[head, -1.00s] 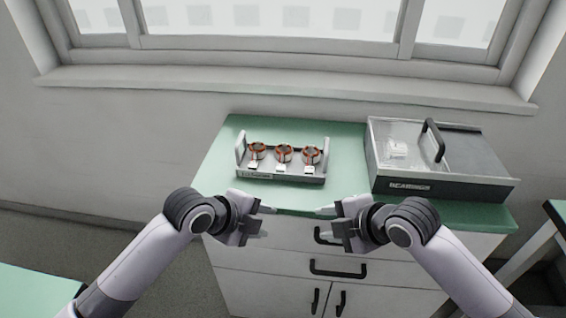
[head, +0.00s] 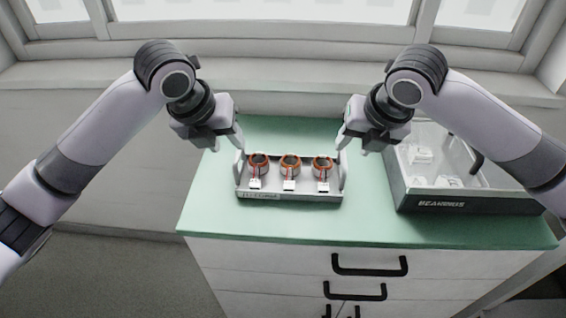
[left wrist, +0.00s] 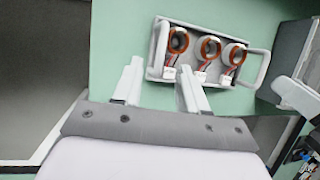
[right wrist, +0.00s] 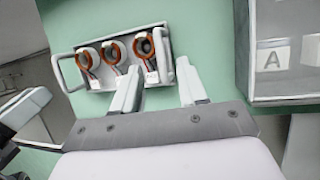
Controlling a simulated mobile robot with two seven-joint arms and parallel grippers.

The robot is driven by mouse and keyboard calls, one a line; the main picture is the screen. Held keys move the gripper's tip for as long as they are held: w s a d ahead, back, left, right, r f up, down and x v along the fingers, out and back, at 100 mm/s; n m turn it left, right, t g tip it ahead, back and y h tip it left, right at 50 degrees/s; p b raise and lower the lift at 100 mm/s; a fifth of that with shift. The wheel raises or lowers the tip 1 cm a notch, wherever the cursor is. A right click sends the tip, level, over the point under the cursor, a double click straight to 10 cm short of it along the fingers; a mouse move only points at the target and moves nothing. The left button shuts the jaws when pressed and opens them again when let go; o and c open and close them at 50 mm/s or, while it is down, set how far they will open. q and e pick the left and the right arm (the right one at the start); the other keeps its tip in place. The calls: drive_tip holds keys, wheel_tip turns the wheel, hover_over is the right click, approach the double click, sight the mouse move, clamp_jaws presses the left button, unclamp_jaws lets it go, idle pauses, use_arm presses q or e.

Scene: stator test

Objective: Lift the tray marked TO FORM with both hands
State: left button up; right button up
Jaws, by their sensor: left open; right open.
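A grey tray (head: 290,196) sits on the green top of the cabinet, with a handle at each short end. It holds three copper-wound stators (head: 290,166) with white connectors. The lettering on its front is too small to read surely. My left gripper (head: 226,142) is open above the tray's left end, and my right gripper (head: 352,142) is open above its right end. The left wrist view shows the tray (left wrist: 209,78) beyond my open fingers (left wrist: 160,85). The right wrist view shows the tray (right wrist: 120,88) beyond my open right fingers (right wrist: 158,88). Neither gripper touches a handle.
A dark bin marked BEARINGS (head: 450,203) stands right of the tray, close to my right arm. The green worktop (head: 290,225) is clear in front of the tray. A wall and window sill (head: 290,85) lie behind it. Black drawer handles (head: 370,265) stick out below.

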sight(237, 153)
use_arm(q)
drive_tip(key=shift+s+r, duration=0.1)
use_arm(e)
drive_tip(key=shift+s+r, duration=0.1)
use_arm(q)
drive_tip(key=shift+x, duration=3.6)
use_arm(e)
drive_tip(key=shift+x, duration=3.6)
use_arm(q)
clamp_jaws()
use_arm(e)
clamp_jaws()
use_arm(q)
drive_tip(key=shift+r, duration=0.1)
